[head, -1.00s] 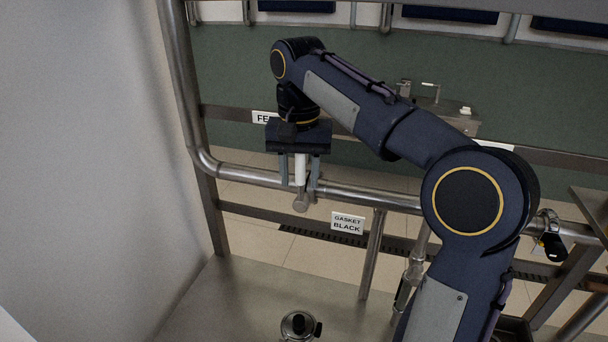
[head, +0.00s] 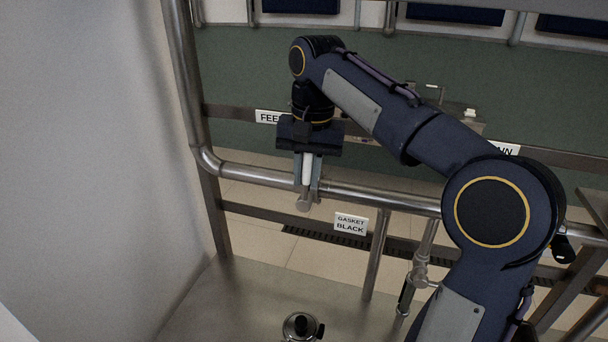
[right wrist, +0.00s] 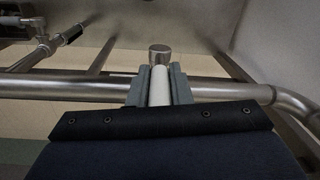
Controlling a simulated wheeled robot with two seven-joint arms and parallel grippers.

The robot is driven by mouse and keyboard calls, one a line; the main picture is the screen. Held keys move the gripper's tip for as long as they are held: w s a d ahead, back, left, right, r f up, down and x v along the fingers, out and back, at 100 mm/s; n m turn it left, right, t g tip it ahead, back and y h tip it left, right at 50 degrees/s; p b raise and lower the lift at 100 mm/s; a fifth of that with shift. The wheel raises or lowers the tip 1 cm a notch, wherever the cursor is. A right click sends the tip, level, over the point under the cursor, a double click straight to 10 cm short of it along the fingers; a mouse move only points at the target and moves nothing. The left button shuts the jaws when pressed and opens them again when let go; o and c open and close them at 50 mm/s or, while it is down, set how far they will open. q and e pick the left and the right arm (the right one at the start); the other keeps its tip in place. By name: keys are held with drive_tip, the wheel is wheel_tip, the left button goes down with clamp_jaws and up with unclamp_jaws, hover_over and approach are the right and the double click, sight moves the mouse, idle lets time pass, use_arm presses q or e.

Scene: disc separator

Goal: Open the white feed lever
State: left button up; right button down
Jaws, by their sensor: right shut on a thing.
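The white feed lever (head: 307,171) is in the head view, left of centre, in front of the horizontal steel pipe (head: 361,192). It stands roughly upright, with a steel knob (head: 304,203) at its lower end. My right gripper (head: 307,188) comes from above and is shut on the lever, one finger on each side. In the right wrist view the white lever (right wrist: 159,86) shows between the two grey fingers, with its knob (right wrist: 160,54) beyond the fingertips. The lever's upper part is hidden by my gripper. My left gripper is not in view.
A partly covered feed label (head: 268,117) is behind my right wrist. A "GASKET BLACK" label (head: 350,223) hangs below the pipe. A steel fitting with a black knob (head: 302,326) stands on the steel surface at the bottom. A pale wall (head: 80,150) fills the left.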

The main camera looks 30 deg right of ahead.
sight(309, 199)
drive_tip(key=s+d+t+y+b, duration=0.1)
drive_tip(key=b, duration=0.1)
drive_tip(key=s+d+f+t+y+b, duration=0.1)
drive_tip(key=t+b, duration=0.1)
drive_tip(key=b, duration=0.1)
drive_tip(key=shift+s+y, duration=0.1)
drive_tip(key=shift+y, duration=0.3)
drive_tip(key=shift+s+d+f+t+y+b, duration=0.15)
drive_tip(key=shift+s+t+y+b, duration=0.1)
drive_tip(key=shift+t+b, duration=0.25)
drive_tip(key=shift+s+d+f+t+y+b, duration=0.1)
drive_tip(key=shift+t+y+b, duration=0.15)
drive_tip(key=shift+t+b, duration=0.25)
drive_tip(key=shift+r, duration=0.1)
drive_tip(key=c, duration=1.3)
unclamp_jaws()
drive_tip(key=shift+p+v, duration=0.35)
drive_tip(key=shift+v, duration=3.55)
